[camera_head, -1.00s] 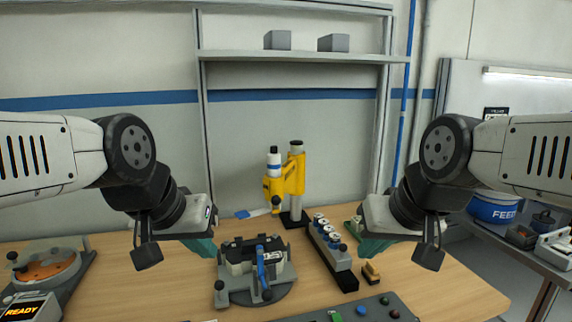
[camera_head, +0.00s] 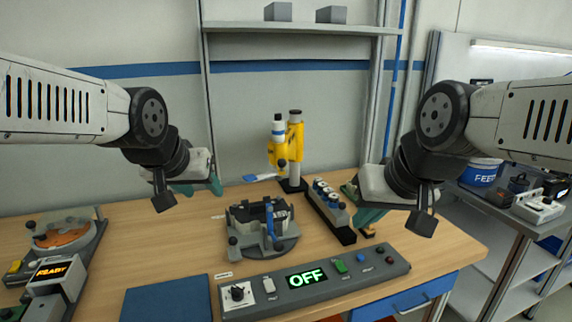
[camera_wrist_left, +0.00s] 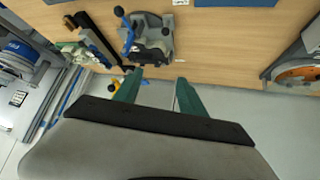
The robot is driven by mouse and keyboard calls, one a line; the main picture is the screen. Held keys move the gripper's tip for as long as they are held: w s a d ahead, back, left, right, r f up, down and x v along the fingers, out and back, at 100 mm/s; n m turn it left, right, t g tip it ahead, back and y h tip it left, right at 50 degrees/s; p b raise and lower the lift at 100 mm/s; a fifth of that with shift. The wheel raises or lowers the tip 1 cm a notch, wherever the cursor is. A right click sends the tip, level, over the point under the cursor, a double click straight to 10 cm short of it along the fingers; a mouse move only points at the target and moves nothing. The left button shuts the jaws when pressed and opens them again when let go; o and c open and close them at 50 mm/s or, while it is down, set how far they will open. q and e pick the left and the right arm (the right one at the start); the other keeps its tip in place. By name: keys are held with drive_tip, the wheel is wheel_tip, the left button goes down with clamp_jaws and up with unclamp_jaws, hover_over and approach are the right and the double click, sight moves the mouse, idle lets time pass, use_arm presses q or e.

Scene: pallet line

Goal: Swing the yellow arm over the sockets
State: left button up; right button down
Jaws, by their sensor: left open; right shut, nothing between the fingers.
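The yellow arm (camera_head: 279,156) sits on a grey post at the back of the table, with a white and blue cylinder upright in its head. Part of it shows in the left wrist view (camera_wrist_left: 115,85). A grey fixture (camera_head: 235,244) with a dark top and a blue lever stands in front of it; I cannot make out sockets in it. My left gripper (camera_head: 203,187) is open and empty, left of the yellow arm and apart from it; its two teal fingers also show in the left wrist view (camera_wrist_left: 155,88). My right gripper (camera_head: 362,207) is shut and empty, right of the rack.
A black rack (camera_head: 346,237) holds several white and blue cylinders. A control panel (camera_head: 375,268) reading OFF lies at the front. A blue mat (camera_head: 167,300) lies beside it. A round device (camera_head: 90,245) and a READY box (camera_head: 52,278) stand at left. A shelf (camera_head: 240,28) hangs behind.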

sight(278, 164)
use_arm(q)
drive_tip(key=w+d+m+t+h, duration=0.15)
drive_tip(key=w+t, duration=0.35)
drive_tip(key=w, duration=1.3)
drive_tip(key=w+d+f+m+h, duration=0.1)
drive_tip(key=d+f+m+h, duration=0.1)
drive_tip(key=d+h, duration=0.1)
drive_tip(key=w+d+f+m+g+h, duration=0.1)
drive_tip(key=w+d+f+h, duration=0.1)
drive_tip(key=d+h, duration=0.2)
drive_tip(key=w+d+f+m+h, duration=0.1)
drive_tip(key=w+d+m+h, duration=0.1)
drive_tip(key=d+h, duration=0.2)
drive_tip(key=shift+w+d+f+m, duration=0.2)
drive_tip(key=shift+d+f+m, duration=0.05)
drive_tip(key=shift+f+m, duration=0.15)
drive_tip(key=x, duration=0.7)
drive_tip(key=shift+d+f, duration=0.1)
clamp_jaws()
